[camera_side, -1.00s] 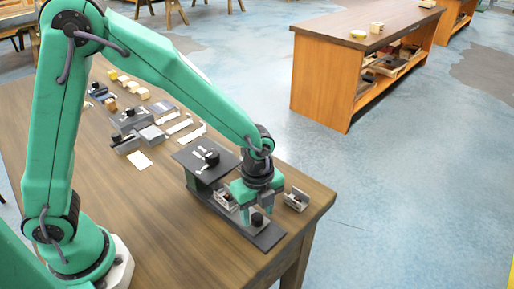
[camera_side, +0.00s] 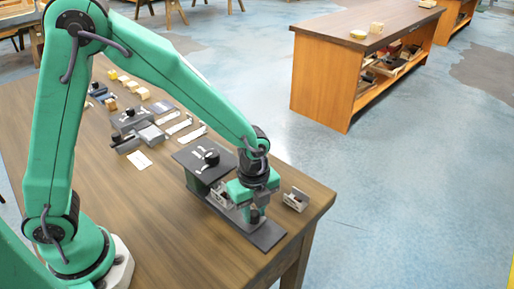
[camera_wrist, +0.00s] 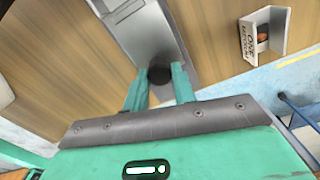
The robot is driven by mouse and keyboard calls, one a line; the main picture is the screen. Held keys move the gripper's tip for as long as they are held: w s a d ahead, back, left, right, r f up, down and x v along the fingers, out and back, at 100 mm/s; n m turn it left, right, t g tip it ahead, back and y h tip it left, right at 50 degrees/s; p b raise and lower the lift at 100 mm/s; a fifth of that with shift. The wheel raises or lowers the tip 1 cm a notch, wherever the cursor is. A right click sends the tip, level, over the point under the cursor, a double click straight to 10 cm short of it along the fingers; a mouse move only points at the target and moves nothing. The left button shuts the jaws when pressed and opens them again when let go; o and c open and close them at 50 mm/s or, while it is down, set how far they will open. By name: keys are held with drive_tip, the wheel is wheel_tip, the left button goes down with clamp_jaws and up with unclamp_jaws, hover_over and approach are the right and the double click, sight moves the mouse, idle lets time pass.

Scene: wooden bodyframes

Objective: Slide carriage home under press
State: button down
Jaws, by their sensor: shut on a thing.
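The press (camera_side: 190,160) has a dark flat top with a black knob and stands over the far end of a dark base rail (camera_side: 268,238). The grey carriage (camera_side: 222,192) sits on the rail at the press's near side, partly hidden by my gripper. My gripper (camera_side: 255,212) points down, shut on the carriage's black knob. In the wrist view the knob (camera_wrist: 160,76) shows between the two green fingers (camera_wrist: 160,88), with the carriage's light grey plate (camera_wrist: 140,35) beyond it.
A small metal bracket (camera_side: 295,200) stands right of the rail near the table edge; its label shows in the wrist view (camera_wrist: 249,38). Grey blocks (camera_side: 138,138), white strips and yellow blocks (camera_side: 132,87) lie further back. The front of the wooden table is clear.

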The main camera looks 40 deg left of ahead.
drive_tip(key=shift+a, duration=1.85)
drive_tip(key=c, duration=1.1)
unclamp_jaws()
drive_tip(key=shift+c, duration=0.2)
wheel_tip(320, 180, up, 8)
drive_tip(key=shift+f, duration=0.1)
